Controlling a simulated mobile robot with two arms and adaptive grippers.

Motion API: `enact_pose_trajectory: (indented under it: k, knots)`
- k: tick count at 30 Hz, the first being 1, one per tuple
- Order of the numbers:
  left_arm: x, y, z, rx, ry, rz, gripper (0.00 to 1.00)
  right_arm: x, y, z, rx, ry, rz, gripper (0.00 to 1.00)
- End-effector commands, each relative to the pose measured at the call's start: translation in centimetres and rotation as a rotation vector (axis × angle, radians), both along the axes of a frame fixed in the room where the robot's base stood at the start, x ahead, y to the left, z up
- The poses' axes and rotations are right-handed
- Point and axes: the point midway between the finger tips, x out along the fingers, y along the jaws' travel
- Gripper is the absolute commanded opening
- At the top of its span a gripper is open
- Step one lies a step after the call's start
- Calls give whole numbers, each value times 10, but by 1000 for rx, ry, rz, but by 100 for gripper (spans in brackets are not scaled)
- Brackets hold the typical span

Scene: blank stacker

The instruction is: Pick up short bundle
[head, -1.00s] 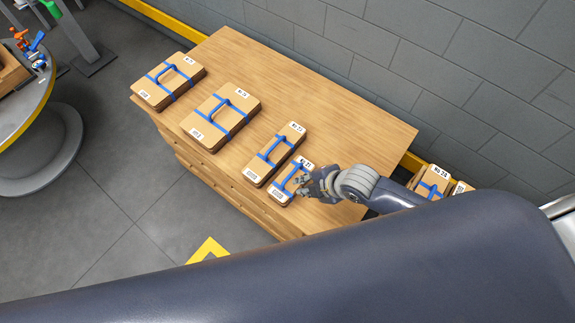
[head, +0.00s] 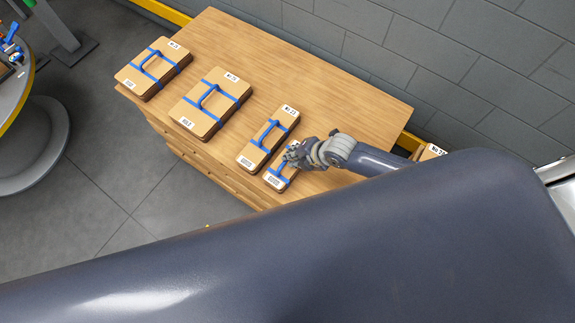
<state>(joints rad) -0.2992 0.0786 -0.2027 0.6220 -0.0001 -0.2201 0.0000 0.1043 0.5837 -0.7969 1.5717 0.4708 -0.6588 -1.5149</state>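A short bundle (head: 275,182) of tan boards with a blue strap and handle lies on the wooden bench at the right end of a row. My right gripper (head: 293,160) is over its upper part, at the blue handle, and hides much of its label. The fingers are too small and overlapped to tell whether they are closed on the handle. My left gripper is not in view.
A longer narrow bundle (head: 268,138) lies close on the left of the short one. Two wider bundles (head: 210,102) (head: 153,68) lie further left. The bench top (head: 330,95) is bare behind the row, towards the grey block wall (head: 440,60). A further labelled bundle (head: 431,153) shows beyond the bench at right.

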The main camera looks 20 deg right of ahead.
Motion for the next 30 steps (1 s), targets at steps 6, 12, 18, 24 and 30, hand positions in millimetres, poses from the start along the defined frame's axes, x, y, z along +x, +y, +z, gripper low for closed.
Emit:
enact_pose_trajectory:
  k: [6,12,18,24,30]
  knots:
    - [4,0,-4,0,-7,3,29,11,11,-23,1,0,-2,15]
    - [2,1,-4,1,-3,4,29,15,13,-29,2,-1,-1,15]
    - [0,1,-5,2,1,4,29,14,13,-29,1,0,-1,6]
    - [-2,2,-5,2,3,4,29,14,13,-28,1,-2,-1,0]
    - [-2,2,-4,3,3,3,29,14,12,-27,1,-2,-1,0]
